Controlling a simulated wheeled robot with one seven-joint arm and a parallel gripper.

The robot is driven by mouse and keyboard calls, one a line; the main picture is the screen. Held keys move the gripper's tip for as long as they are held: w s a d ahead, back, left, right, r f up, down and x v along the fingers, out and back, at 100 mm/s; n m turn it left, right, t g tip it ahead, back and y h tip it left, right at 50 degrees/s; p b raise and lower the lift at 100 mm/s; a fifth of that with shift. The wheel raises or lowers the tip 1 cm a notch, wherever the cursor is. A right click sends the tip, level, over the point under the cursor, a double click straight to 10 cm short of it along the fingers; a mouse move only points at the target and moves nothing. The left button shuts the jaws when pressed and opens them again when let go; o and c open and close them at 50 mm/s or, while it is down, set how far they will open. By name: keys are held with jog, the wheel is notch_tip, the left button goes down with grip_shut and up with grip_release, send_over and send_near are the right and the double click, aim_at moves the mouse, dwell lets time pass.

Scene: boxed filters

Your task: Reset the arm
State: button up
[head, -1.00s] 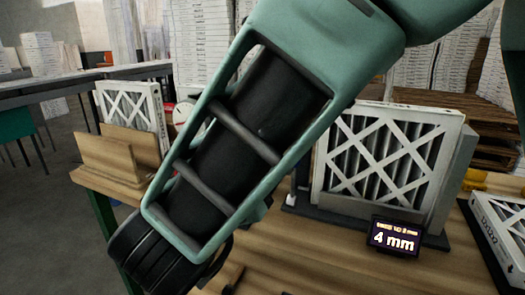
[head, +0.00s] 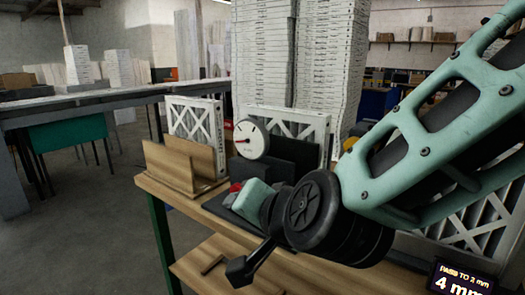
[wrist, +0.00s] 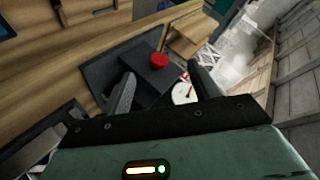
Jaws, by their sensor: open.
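My gripper (wrist: 162,72) shows in the wrist view with two dark fingers spread apart and nothing between them. It points toward a dark gauge fixture (wrist: 118,78) with a red knob (wrist: 159,60) and a white dial (wrist: 184,93). In the head view my arm reaches in from the right, and its wrist end is above the bench beside the fixture. The dial (head: 251,139) and red knob (head: 236,187) also show there. My arm hides part of the fixture and most of a boxed filter at right.
A wooden holder (head: 183,170) stands at the bench's left end, with a white-framed filter (head: 196,135) behind it. Another filter (head: 285,130) stands behind the dial. A small display (head: 460,283) reads "4 mm". Tall white stacks rise behind; open floor lies left.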

jog(key=s+d+f+n+g+h, duration=0.2)
jog(key=s+d+f+n+g, duration=0.2)
jog(key=s+d, duration=0.4)
jog(key=s+d+f+n+g+h, duration=0.3)
jog(key=s+d+f+n+g, duration=0.1)
jog(key=s+d+n+g, duration=0.2)
jog(key=s+d+n, duration=0.1)
jog(key=s+d, duration=0.1)
jog(key=s, duration=0.1)
jog(key=shift+s, duration=0.3)
jog(key=shift+f, duration=0.1)
